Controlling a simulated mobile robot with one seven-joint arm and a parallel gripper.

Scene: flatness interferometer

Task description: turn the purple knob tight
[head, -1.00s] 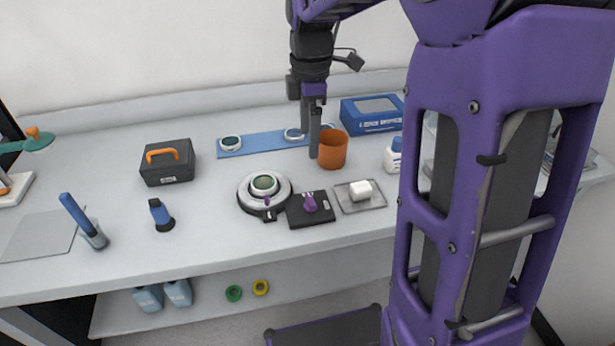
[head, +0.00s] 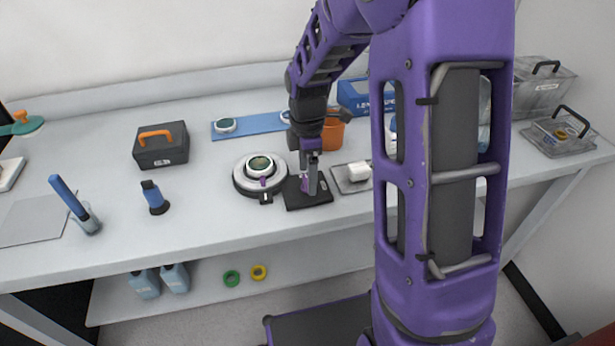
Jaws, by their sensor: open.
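A purple knob-like piece (head: 304,184) stands on a flat black block (head: 322,198) near the front of the bench, partly hidden by my gripper. My gripper (head: 312,188) points down right at this piece, its fingers open. I cannot tell whether the fingers touch the piece or straddle it. A round black and white stage (head: 241,181) with a dark green lens (head: 260,163) sits just left of the block. A second, small purple part (head: 263,182) shows at the stage's front edge, beside a black tab.
An orange cup (head: 331,135) stands behind my gripper, partly covered by my arm. A clear tray with a white piece (head: 359,171) lies close on the right.

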